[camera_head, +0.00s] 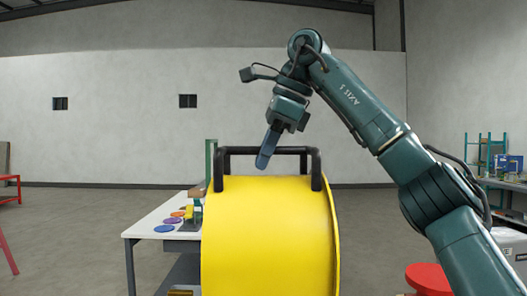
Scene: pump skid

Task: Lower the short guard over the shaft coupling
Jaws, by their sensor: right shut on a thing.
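The short guard (268,235) is a large yellow curved cover with a black bar handle (232,151) on top. It fills the lower middle of the head view, and its bottom edge is out of frame. My right gripper (264,158) comes down from above, and its blue fingers are shut on the handle's top bar near the middle. The shaft coupling is not visible; the guard may hide it. I cannot tell whether the guard hangs free or rests on something. My left gripper is out of view.
A white table (150,222) with coloured discs (164,228) stands behind the guard on the left. A red stool (428,278) is at the lower right, near a bench with shelving (486,150). Red frames stand at the far left. Open floor lies between.

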